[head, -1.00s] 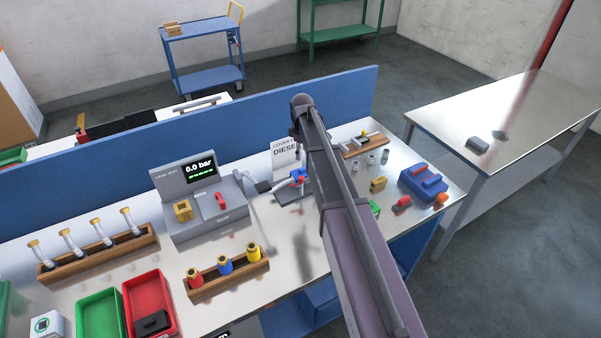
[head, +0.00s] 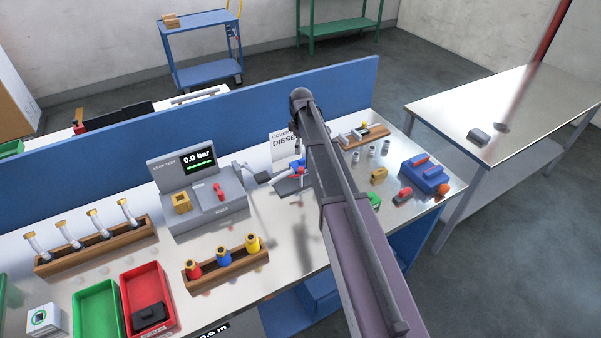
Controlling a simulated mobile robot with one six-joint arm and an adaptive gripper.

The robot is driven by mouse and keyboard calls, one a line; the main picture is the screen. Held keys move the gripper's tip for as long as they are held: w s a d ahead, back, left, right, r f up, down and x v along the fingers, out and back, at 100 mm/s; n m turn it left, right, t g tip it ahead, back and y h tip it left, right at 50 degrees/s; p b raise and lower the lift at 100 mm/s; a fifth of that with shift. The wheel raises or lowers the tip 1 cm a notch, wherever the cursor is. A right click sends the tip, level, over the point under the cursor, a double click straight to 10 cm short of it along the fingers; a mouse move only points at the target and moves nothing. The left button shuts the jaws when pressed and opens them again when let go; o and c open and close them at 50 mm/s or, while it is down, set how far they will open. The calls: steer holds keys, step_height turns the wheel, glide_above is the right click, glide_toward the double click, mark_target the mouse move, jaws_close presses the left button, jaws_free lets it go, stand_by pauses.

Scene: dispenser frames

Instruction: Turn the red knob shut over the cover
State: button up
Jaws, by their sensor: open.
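A small red part (head: 300,170), probably the red knob, sits on a blue piece (head: 297,163) above a dark base on the bench. My forearm partly covers this group, and I cannot make out the cover or how far the knob is turned. A white sign (head: 283,141) reading "COVER" and "DIESE", its right side hidden, stands just behind.
A grey leak tester (head: 205,206) with a red lever (head: 219,192) reads 0.0 bar, left of the knob. A wooden rack (head: 226,270) stands in front. A blue box (head: 425,175) lies right. A blue panel (head: 200,125) edges the bench's back.

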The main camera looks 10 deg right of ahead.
mark_target(301, 169)
steer(key=shift+f+b, duration=5.5)
steer(key=shift+f, duration=0.25)
jaws_close()
steer(key=shift+a, duration=0.15)
